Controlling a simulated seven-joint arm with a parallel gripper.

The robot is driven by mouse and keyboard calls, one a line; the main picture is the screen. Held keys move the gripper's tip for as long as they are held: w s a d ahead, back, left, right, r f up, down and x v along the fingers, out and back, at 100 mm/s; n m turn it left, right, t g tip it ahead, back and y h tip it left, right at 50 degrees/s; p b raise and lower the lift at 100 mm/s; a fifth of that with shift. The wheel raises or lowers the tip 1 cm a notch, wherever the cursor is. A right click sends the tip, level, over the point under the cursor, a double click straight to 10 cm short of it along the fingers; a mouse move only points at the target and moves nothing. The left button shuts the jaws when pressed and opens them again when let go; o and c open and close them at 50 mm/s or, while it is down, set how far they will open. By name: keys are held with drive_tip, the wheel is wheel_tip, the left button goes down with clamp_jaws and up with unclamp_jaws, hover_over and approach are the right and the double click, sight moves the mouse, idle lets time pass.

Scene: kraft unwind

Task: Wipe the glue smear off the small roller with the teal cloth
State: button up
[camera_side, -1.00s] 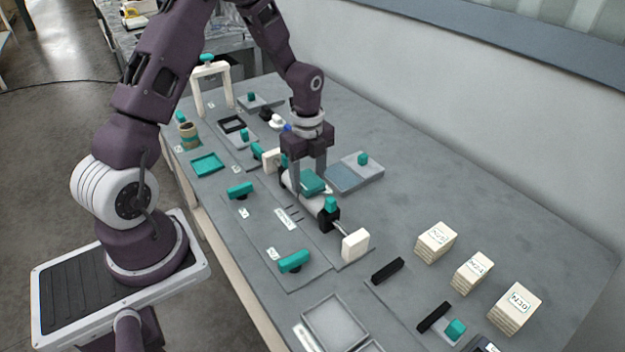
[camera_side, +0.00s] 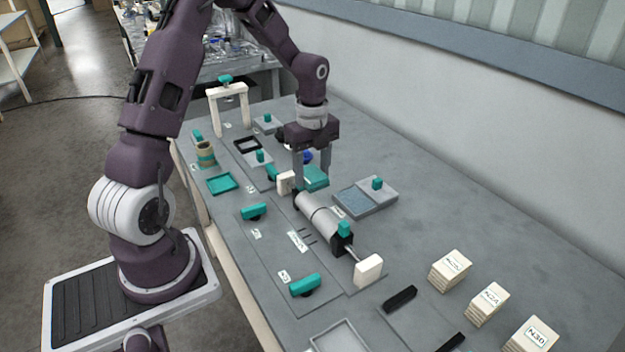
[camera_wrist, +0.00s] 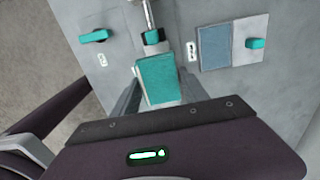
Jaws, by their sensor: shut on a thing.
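The teal cloth (camera_side: 316,178) is a folded pad held between the fingers of my gripper (camera_side: 311,174). In the wrist view the cloth (camera_wrist: 160,80) fills the space between the fingertips. The small roller (camera_side: 319,214) is a pale grey cylinder lying on black supports, one topped by a teal cap (camera_side: 344,229). The cloth is by the roller's far end and appears clear of it. No glue smear shows on the visible face of the roller; its far side and underside are hidden. In the wrist view the cloth and fingers hide most of the roller.
A tray with a blue-grey pad (camera_side: 355,202) and a teal-knobbed lid lies right of the roller. A cream block (camera_side: 368,270) stands at the shaft's near end. Teal handles (camera_side: 305,285) sit on the left plates. A white arch (camera_side: 229,106) stands behind.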

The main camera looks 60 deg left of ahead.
drive_tip(key=shift+r, duration=1.3)
